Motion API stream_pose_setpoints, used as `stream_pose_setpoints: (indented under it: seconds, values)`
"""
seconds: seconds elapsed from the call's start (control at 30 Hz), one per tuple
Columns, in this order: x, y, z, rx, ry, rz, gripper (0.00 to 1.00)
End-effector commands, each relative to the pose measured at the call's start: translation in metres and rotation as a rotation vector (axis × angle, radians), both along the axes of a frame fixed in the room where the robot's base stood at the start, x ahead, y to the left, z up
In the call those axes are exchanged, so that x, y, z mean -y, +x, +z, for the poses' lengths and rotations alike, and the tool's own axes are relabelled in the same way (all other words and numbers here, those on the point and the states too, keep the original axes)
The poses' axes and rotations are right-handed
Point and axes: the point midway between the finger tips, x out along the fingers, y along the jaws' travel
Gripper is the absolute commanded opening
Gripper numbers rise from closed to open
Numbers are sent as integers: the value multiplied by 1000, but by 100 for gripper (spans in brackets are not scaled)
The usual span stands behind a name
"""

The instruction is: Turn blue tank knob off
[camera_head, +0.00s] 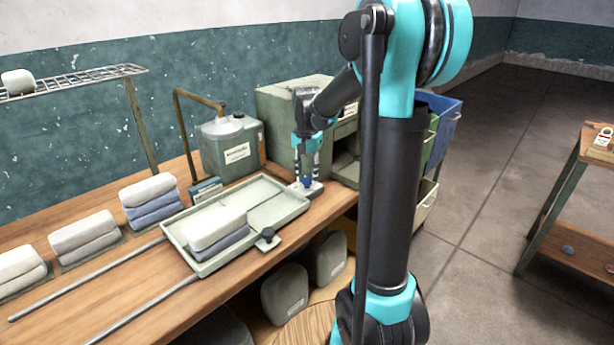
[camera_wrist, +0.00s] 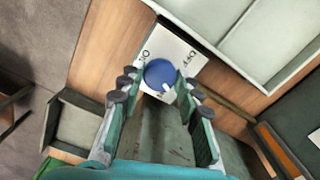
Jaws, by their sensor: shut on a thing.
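The blue knob (camera_wrist: 158,73) is round, with a small white mark at its lower right edge in the wrist view. It sits on a white plate (camera_wrist: 186,58) lettered ON at the left and OFF at the right. My gripper (camera_wrist: 157,87) is shut on the knob, with one finger at each side of it. In the head view my gripper (camera_head: 306,165) points down over the plate (camera_head: 312,189) at the bench edge, right of the tray; the fingers hide much of the knob there. A grey-green tank (camera_head: 222,160) with a label stands behind on the bench.
More cloth stacks (camera_head: 84,236) line the bench. A green cabinet (camera_head: 280,105) stands close behind my gripper.

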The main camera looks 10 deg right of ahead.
Motion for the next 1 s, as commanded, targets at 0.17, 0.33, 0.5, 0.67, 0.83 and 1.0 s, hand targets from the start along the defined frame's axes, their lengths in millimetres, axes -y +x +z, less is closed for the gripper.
stream_pose_setpoints:
  seconds: [0.17, 0.33, 0.5, 0.67, 0.83, 1.0]
  values:
    - [0, 0, 0, 0, 0, 168, 5]
    - [0, 0, 0, 0, 0, 330, 5]
    - [0, 0, 0, 0, 0, 491, 5]
    - [0, 0, 0, 0, 0, 643, 5]
    - [0, 0, 0, 0, 0, 803, 5]
    - [0, 0, 0, 1, 0, 948, 5]
